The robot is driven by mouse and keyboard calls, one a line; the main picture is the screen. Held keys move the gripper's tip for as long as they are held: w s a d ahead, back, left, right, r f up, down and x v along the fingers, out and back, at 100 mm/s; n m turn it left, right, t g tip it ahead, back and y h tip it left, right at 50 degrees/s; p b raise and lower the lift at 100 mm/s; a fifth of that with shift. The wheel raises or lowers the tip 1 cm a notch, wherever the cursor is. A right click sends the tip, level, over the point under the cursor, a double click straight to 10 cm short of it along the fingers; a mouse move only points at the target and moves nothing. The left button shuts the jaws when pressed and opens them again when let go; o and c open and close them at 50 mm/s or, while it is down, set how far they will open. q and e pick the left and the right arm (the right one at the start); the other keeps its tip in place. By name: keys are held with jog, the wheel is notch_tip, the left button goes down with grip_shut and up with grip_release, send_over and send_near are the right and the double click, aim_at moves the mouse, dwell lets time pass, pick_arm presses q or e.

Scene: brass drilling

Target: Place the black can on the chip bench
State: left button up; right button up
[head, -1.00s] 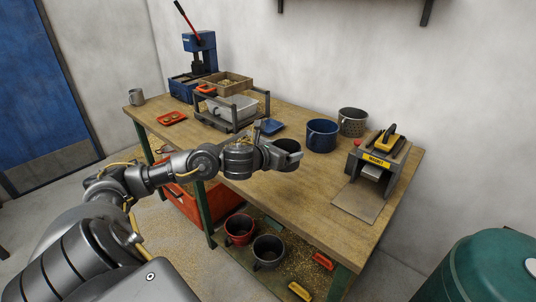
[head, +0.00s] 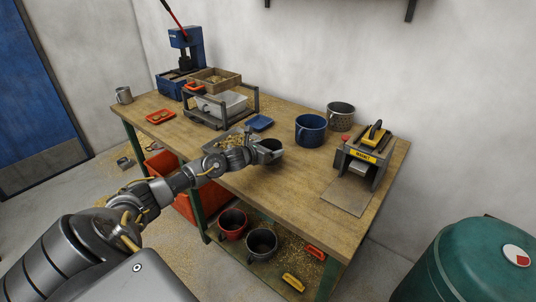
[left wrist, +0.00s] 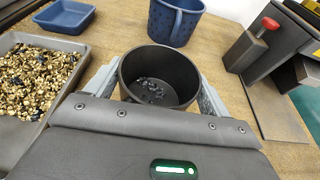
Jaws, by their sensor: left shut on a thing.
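My left gripper (head: 259,152) is shut on the black can (head: 271,147), over the middle of the wooden bench (head: 301,190). In the left wrist view, the black can (left wrist: 158,66) is upright between the two fingers, with some dark bits on its floor. I cannot tell whether its base touches the bench top. My right gripper is not in view.
A tray of brass chips (left wrist: 38,68) lies left of the can. A blue can (head: 310,129) and a perforated can (head: 340,116) stand behind. A small press with a yellow label (head: 363,157) stands at right. A red can (head: 232,223) and a dark can (head: 262,243) sit on the lower shelf.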

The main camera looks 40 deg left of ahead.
pick_arm(q)
jog(key=shift+w+a+f, duration=0.15)
jog(key=shift+f, duration=0.15)
notch_tip(320, 180, down, 2)
jog(key=shift+f+p, duration=0.1)
jog(key=shift+p, duration=0.65)
jog(key=shift+f, duration=0.25)
jog(key=shift+f, duration=0.2)
jog(key=o, duration=1)
